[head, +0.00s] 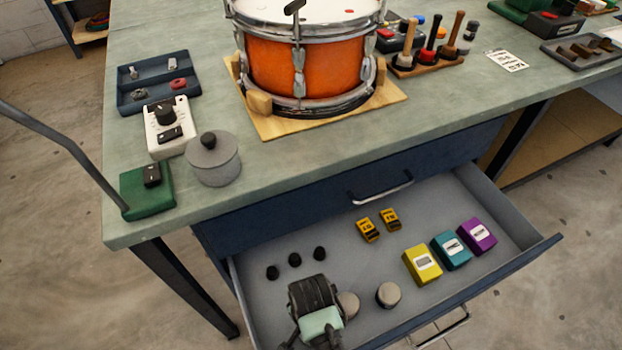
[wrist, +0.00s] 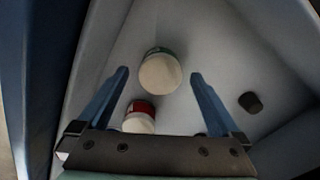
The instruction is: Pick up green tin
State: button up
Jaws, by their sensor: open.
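The green tin (wrist: 160,70) shows in the wrist view as a round cream top with a thin green band at its far edge. It lies between the two blue fingertips in the picture, and I cannot tell how far below them it is. A second tin with a red band (wrist: 140,117) stands closer to my gripper's palm. My gripper (wrist: 160,73) is open and empty. In the head view my gripper (head: 316,300) is over the open drawer, its fingertips hidden. Two round pale tops show beside it, one partly covered (head: 348,304) and one clear (head: 388,295); their band colours are not readable there.
The open drawer (head: 500,203) also holds several black caps (head: 295,259), two small orange boxes (head: 367,230), and yellow (head: 422,264), teal (head: 451,250) and purple (head: 477,236) boxes. An orange drum (head: 300,68) and a grey lidded pot (head: 213,160) stand on the bench above.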

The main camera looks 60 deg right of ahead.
notch_tip(320, 180, down, 2)
jog(key=shift+f, duration=0.25)
jog(key=shift+r, duration=0.1)
jog(key=c, duration=1.5)
